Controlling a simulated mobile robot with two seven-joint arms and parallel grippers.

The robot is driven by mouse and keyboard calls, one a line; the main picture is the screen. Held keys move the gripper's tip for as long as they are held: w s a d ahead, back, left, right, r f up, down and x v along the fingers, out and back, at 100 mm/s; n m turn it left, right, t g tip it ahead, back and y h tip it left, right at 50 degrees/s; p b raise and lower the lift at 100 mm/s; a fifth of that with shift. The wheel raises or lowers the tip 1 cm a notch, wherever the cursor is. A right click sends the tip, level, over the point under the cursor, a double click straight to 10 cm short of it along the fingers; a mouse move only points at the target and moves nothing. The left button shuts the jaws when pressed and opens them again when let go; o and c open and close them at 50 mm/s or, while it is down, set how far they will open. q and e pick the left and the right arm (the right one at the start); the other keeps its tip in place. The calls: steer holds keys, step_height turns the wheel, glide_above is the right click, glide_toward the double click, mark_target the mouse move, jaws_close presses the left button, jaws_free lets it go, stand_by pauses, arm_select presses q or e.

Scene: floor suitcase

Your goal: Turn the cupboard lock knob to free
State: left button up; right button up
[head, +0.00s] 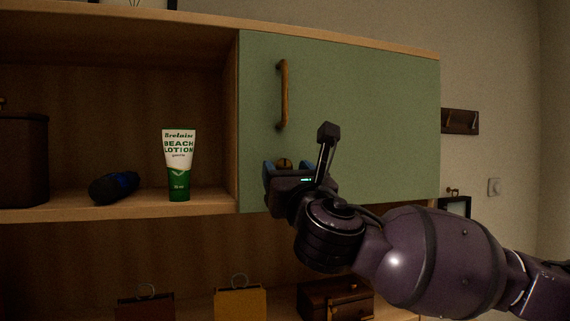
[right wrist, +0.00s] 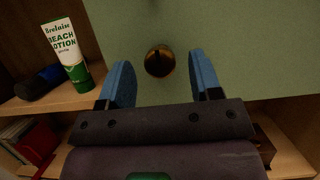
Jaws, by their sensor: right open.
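The cupboard has a green door (head: 370,110) with a brass vertical handle (head: 283,94). The round brass lock knob (right wrist: 160,61) is on the lower left part of the door. In the head view the knob (head: 285,164) is partly hidden by my gripper. My right gripper (right wrist: 161,77) is open, with one blue finger on each side of the knob as seen in the right wrist view. The knob appears just beyond the fingertips; I cannot tell whether either finger touches it. In the head view the right gripper (head: 284,172) is in front of the door's lower left corner. My left gripper is not in view.
On the open shelf (head: 215,198) left of the door stand a white and green lotion tube (head: 179,165), a dark blue rolled item (head: 114,187) and a dark container (head: 23,158). Below are an orange-yellow box (head: 240,304) and a brown case (head: 335,299).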

steer(key=shift+w+a+r, duration=0.2)
steer(key=shift+w+r, duration=0.05)
steer(key=shift+w, duration=0.4)
steer(key=c, duration=0.9)
steer(key=shift+m, duration=0.5)
steer(key=m+g+h, duration=0.1)
steer(key=m+h, duration=0.2)
steer(key=m, duration=0.4)
steer(key=m+g+h, duration=0.1)
steer(key=m+h, duration=0.1)
steer(key=m, duration=0.5)
steer(key=m+g+h, duration=0.1)
steer(key=m+h, duration=0.2)
steer(key=m, duration=0.4)
steer(key=shift+s+a+r+h+p, duration=0.1)
steer(key=shift+a+r+h+p, duration=0.1)
steer(key=shift+h+p, duration=0.1)
steer(key=shift+m, duration=0.3)
